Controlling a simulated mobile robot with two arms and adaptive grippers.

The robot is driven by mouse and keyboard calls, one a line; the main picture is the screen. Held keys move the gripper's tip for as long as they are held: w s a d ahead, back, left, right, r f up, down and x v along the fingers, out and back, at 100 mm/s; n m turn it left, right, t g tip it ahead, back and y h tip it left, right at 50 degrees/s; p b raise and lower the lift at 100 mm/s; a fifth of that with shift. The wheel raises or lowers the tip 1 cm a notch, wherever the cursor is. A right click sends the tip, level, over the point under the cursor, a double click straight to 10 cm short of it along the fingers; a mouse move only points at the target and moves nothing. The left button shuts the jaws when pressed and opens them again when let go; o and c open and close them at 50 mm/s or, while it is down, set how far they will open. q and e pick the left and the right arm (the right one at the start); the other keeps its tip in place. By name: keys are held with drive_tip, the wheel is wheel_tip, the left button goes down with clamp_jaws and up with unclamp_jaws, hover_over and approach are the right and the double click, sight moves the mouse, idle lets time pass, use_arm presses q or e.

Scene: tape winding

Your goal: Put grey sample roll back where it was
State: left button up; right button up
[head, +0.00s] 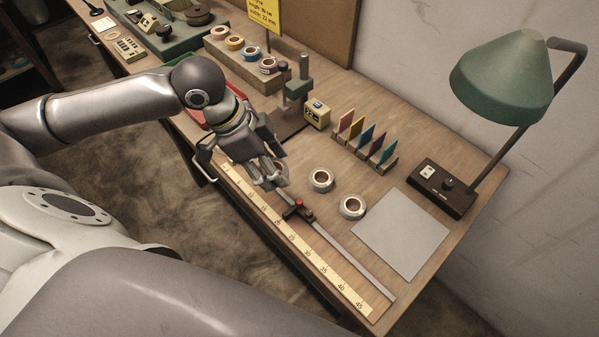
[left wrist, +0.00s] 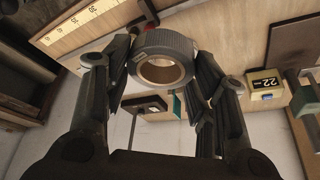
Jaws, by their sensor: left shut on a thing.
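The grey sample roll (left wrist: 165,42), a dark grey ring with a brown core, is between the fingers of my left gripper in the left wrist view. My left gripper (head: 268,176) is shut on it and holds it over the table near the upper end of the ruler. In the head view the fingers hide much of the roll. A wooden rack (head: 223,60) at the back holds several coloured rolls. Two other rolls, one (head: 321,181) and another (head: 352,207), lie on the table to the right of the gripper. My right gripper is not in view.
A green stand (head: 295,90), a yellow display box (head: 317,114), colour cards (head: 366,137), a grey sheet (head: 401,232) and a green lamp (head: 500,78) surround the work area.

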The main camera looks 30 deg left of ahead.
use_arm(q)
drive_tip(key=s+m, duration=0.1)
drive_tip(key=f+m+g+b, duration=0.1)
drive_tip(key=shift+s+a+m, duration=0.3)
drive_tip(key=shift+s+m, duration=0.05)
drive_tip(key=shift+m, duration=0.05)
drive_tip(key=w+f+p, duration=0.2)
drive_tip(key=w+f, duration=0.1)
drive_tip(key=w, duration=0.6)
hover_over(302, 171)
drive_tip(key=a, duration=0.1)
drive_tip(key=shift+h, duration=0.3)
drive_tip(key=f, duration=0.6)
drive_tip(key=shift+s+a+f, duration=0.1)
drive_tip(key=shift+s+a, duration=0.05)
drive_tip(key=shift+s, duration=0.2)
drive_tip(key=shift+w+f, duration=0.2)
drive_tip(key=shift+f, duration=0.1)
wheel_tip(302, 171, down, 2)
drive_tip(key=shift+f+p, duration=0.1)
drive_tip(key=shift+p, duration=0.6)
drive_tip(key=shift+f, duration=0.45)
drive_tip(key=shift+f, duration=0.1)
drive_tip(key=o, duration=0.9)
